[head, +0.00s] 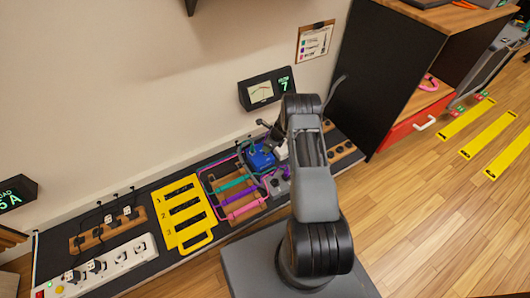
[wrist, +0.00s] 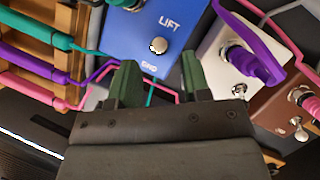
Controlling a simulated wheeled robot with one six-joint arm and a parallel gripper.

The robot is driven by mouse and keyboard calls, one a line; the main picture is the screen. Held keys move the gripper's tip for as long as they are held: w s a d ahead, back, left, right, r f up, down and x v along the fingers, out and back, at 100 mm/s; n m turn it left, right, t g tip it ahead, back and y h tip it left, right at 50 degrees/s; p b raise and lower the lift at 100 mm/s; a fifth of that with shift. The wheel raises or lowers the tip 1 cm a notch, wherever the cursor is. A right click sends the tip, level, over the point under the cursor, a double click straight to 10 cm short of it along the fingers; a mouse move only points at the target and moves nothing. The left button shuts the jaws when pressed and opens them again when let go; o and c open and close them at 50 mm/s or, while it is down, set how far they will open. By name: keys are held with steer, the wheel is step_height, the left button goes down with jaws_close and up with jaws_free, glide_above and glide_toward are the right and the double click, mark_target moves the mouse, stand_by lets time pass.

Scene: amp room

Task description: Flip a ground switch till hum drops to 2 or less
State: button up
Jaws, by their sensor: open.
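The hum meter (head: 265,90) on the wall reads 7 in green digits beside a dial. The blue box (head: 261,155) stands among the cables below it. In the wrist view the blue box (wrist: 140,32) carries a silver ground switch (wrist: 158,45) between the labels LIFT and GND; which way it leans I cannot tell. A white box (wrist: 222,48) and a brown box (wrist: 278,108) to its right each have a small toggle. My gripper (wrist: 160,75) is open and empty, its fingertips over the GND end of the blue box, just below the switch.
Purple, pink and teal cables cross a wooden rack (wrist: 50,45) left of the blue box. A yellow slotted plate (head: 184,214) and a white power strip (head: 98,270) lie farther left. A black cabinet (head: 378,75) stands at the right.

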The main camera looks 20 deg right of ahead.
steer(key=shift+b+x, duration=0.7)
steer(key=shift+x, duration=1.5)
jaws_close()
